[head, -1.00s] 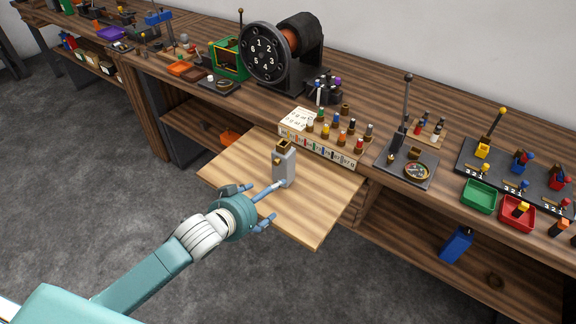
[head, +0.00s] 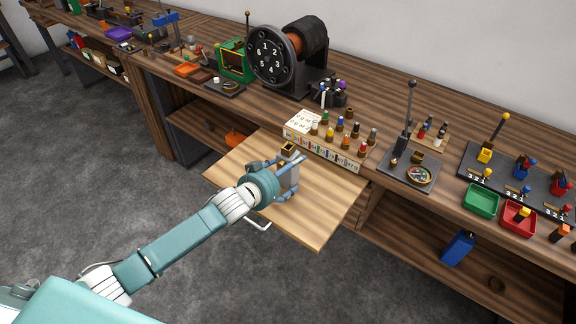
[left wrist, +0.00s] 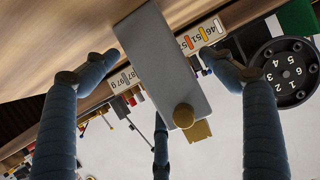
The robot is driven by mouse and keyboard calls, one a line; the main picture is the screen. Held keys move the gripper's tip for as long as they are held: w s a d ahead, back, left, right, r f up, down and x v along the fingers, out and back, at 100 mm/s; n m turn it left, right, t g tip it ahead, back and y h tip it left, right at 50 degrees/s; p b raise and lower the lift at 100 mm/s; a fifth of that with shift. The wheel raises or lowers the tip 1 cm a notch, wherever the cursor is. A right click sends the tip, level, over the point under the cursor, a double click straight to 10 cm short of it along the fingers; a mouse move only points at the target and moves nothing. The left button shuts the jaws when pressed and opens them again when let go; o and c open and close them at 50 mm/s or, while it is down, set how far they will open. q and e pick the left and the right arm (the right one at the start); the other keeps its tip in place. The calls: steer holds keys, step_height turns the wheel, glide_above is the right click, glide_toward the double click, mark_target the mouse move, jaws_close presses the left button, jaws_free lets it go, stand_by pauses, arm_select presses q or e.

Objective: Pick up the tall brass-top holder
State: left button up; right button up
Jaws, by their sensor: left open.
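The tall brass-top holder (head: 290,178) is a grey upright block with a brass cup on top and a brass knob on its side. It stands on the light wooden pull-out board (head: 318,222). My left gripper (head: 288,172) is around it in the head view, with its fingers on either side, hiding part of the block. In the left wrist view the holder (left wrist: 160,62) appears between the open blue fingers of my left gripper (left wrist: 160,85), with visible gaps beside it. My right gripper is not in view.
Behind the board stands a rack (head: 325,150) of several coloured pegs, close to the holder. A black numbered dial machine (head: 272,62) is behind it on the bench. A lever plate (head: 408,170) is to the right. The front of the board is clear.

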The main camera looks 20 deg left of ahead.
arm_select(q)
steer(key=shift+x, duration=1.05)
steer(key=shift+s, duration=0.1)
steer(key=c, duration=1.2)
steer(key=shift+r, duration=0.1)
steer(key=c, duration=0.4)
steer(key=shift+c, duration=0.2)
